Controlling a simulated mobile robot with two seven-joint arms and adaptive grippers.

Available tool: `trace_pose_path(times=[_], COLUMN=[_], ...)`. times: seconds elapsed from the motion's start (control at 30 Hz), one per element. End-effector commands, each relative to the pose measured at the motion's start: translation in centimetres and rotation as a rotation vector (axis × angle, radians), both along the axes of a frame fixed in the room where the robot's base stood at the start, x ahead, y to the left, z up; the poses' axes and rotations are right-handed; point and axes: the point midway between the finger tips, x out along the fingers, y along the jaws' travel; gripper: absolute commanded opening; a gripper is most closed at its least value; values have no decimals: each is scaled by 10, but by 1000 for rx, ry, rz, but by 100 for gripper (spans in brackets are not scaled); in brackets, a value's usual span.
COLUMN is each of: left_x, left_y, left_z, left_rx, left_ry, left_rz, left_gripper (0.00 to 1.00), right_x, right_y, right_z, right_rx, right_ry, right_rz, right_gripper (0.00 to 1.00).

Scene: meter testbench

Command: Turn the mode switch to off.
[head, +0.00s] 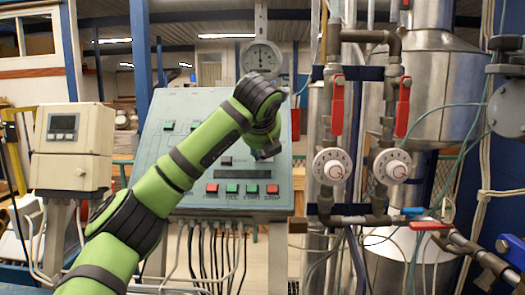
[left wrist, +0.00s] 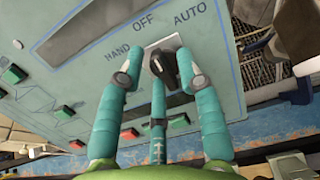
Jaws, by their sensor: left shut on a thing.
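The mode switch (left wrist: 164,68) is a black knob on a light plate on the teal panel, below the printed words HAND, OFF and AUTO. In the left wrist view its long grip leans slightly up and left; I cannot tell exactly which word it points at. The teal fingers of my left gripper (left wrist: 160,82) are around the knob, shut on it, with one finger on each side and one below. In the head view my left gripper (head: 268,150) is at the panel's right part, and the arm hides the switch. My right gripper is in neither view.
The sloped control panel (head: 180,130) has a row of red and green buttons (head: 232,189) below the gripper. A round gauge (head: 262,58) stands behind it. A beige meter box (head: 73,148) is at left. Pipes with red-handled valves (head: 337,105) stand close at right.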

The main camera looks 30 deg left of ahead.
Motion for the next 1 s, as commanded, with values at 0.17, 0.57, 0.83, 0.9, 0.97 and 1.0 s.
trace_pose_path(times=[0.17,0.57,0.83,0.9,0.97,1.0], left_x=[0,0,-2,-6,-12,-17], left_y=[1,1,0,-3,-5,-8], left_z=[4,4,4,7,12,17], left_rx=[-7,-7,-6,-6,-6,-7], left_ry=[-14,-13,-9,-11,-12,-13], left_rz=[10,9,8,6,6,5], left_gripper=[3,42,42,42,42,42], right_x=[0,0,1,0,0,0], right_y=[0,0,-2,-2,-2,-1], right_z=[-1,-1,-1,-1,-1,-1], right_rx=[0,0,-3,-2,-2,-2], right_ry=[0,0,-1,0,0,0], right_rz=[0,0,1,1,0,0], right_gripper=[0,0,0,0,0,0])
